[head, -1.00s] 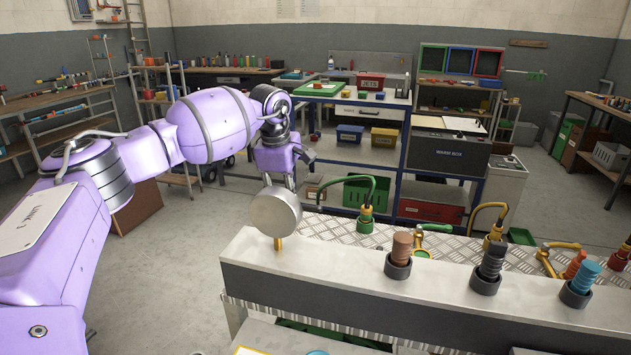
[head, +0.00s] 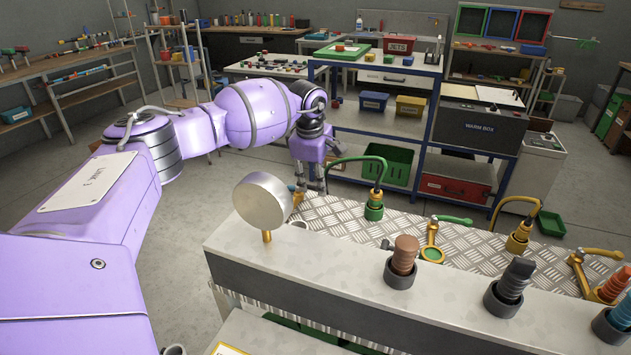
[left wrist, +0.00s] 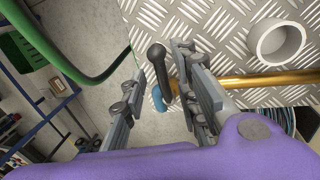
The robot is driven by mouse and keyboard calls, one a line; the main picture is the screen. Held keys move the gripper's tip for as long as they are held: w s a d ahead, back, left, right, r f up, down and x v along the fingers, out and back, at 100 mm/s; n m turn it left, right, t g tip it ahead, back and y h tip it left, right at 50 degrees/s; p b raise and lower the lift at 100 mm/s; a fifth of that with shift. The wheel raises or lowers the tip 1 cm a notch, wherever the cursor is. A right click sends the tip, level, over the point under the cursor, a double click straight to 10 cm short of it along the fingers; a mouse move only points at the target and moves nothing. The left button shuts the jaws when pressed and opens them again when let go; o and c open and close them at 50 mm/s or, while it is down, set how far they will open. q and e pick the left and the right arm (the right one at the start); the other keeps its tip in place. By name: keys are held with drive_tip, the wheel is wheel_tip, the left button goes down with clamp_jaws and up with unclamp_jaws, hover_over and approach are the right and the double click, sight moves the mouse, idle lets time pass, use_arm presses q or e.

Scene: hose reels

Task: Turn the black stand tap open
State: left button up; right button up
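My left gripper (head: 314,182) points down over the far left end of the bench, just right of a round gauge that stands nearer to me. In the left wrist view its two fingers (left wrist: 160,98) are open and apart. A black lever handle (left wrist: 156,58) shows between them, nearer the right finger; I cannot tell if they touch. Below the handle are a blue piece (left wrist: 159,98) and a brass pipe (left wrist: 265,80) running right. In the head view the black tap is not clearly visible behind the gauge and gripper. My right gripper is not in view.
The round gauge (head: 262,200) stands on the near ledge (head: 330,262). A green hose (head: 367,162) rises right of my gripper. A green-handled fitting (head: 440,228) and several plugs in cups are further right. In the wrist view a grey ring (left wrist: 277,43) sits on the tread plate.

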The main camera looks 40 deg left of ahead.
use_arm(q)
drive_tip(key=shift+f, duration=0.35)
